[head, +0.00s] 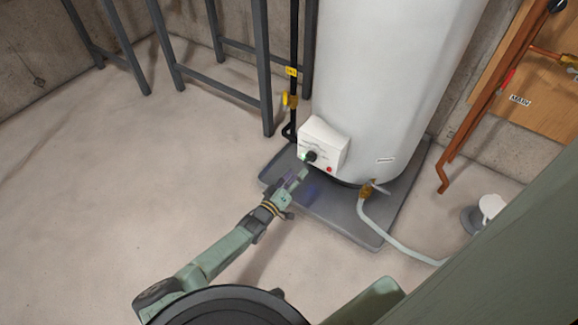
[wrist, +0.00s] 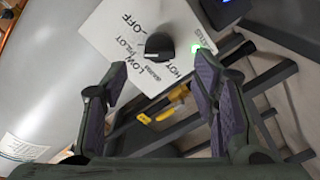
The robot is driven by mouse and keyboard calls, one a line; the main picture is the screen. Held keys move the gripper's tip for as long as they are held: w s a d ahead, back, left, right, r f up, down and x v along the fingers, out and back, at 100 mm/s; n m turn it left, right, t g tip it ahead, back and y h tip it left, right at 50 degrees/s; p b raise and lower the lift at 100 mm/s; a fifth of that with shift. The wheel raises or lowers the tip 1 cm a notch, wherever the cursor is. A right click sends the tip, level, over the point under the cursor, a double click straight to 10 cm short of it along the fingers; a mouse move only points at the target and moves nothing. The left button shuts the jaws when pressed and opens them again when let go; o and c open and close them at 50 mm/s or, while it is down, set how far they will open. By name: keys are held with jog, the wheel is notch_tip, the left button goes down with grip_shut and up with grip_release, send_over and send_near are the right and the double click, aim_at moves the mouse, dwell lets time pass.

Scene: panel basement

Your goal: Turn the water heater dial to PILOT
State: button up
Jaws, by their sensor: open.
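The water heater (head: 388,80) is a tall white tank with a white control box (head: 322,138) low on its front. The box carries a black dial (head: 311,156), which shows closer in the wrist view (wrist: 159,46). Printed words OFF, PILOT, LOW and HOT lie around the dial; I cannot tell which one it points to. A green light (wrist: 197,46) glows beside it. My gripper (head: 301,174) is open just in front of the box. In the wrist view its fingers (wrist: 162,68) stand apart, one on each side below the dial, with no visible contact.
A red button (head: 329,170) sits on the box. The tank stands in a grey drain pan (head: 360,230). A pale hose (head: 385,232) runs from a brass valve. A black pipe with a yellow valve (head: 290,99) and a grey metal frame (head: 215,90) stand left. Open floor lies left.

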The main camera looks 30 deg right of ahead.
jog(key=shift+v, duration=2.25)
